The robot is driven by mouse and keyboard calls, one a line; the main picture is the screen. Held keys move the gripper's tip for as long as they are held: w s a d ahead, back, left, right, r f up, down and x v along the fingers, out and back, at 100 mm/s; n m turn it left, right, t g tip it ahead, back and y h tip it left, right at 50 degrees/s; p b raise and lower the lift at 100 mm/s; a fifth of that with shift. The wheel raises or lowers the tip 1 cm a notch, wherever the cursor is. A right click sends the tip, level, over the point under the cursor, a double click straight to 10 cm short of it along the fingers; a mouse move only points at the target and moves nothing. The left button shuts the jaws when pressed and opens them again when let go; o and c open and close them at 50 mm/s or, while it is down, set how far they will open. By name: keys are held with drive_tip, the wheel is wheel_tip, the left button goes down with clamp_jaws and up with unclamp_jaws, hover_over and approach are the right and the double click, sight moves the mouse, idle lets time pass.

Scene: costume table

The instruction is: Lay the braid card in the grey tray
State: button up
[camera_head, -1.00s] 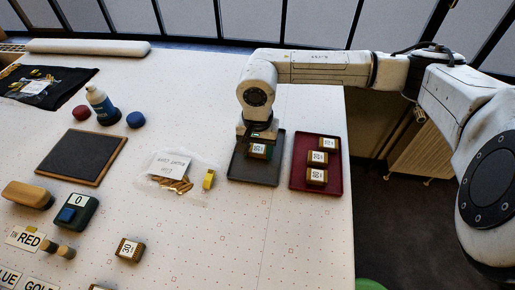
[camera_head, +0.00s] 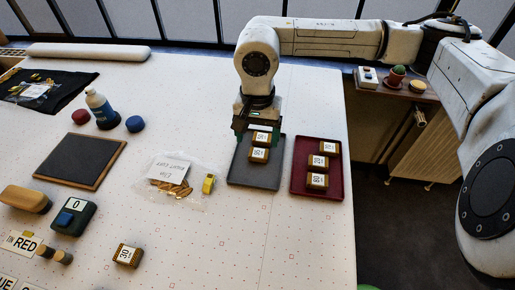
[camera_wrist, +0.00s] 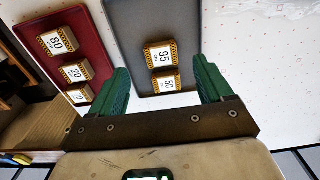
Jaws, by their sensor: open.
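Two small gold-brown braid cards with white number labels lie in the grey tray (camera_head: 255,178): a front card (camera_head: 259,156) and a rear card (camera_head: 262,139). In the wrist view they read 95 (camera_wrist: 161,55) and 50 (camera_wrist: 166,82). Another braid card (camera_head: 127,255), labelled 30, lies on the table at the front. My gripper (camera_head: 257,134) is above the back part of the grey tray. Its green fingers are apart in the wrist view (camera_wrist: 163,84), one on each side of the cards' line, with nothing held between them.
The dark red tray (camera_head: 316,195) beside the grey one holds three similar cards. A clear bag (camera_head: 170,177) with gold pieces and a yellow item (camera_head: 208,184) lie left of the grey tray. A dark framed pad (camera_head: 82,160) and a bottle (camera_head: 102,108) are further left.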

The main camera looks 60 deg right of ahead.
drive_tip(key=shift+r, duration=2.4)
